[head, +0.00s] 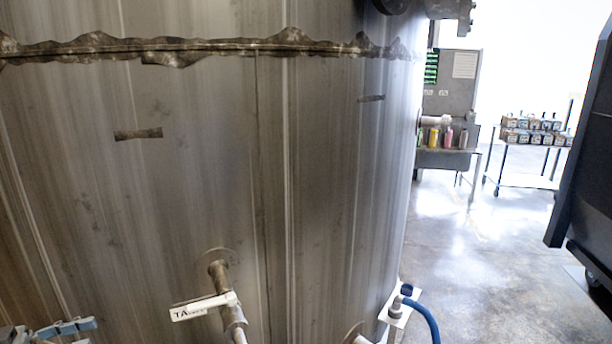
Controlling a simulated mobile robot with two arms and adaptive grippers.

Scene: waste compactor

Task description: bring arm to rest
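Neither of my grippers can be made out in the head view. No arm of mine clearly shows, so its pose cannot be seen. A small blue-grey jointed part (65,328) pokes in at the bottom left corner. It is cut off by the frame, and I cannot tell what it belongs to.
A large metal tank (200,160) fills the left and middle. A pipe (220,280) with a white-tagged handle (203,306) juts from it. A blue hose (425,315) is at lower right. Bare floor (480,270) lies between tank and dark machine (588,150); boxes (535,130) sit behind.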

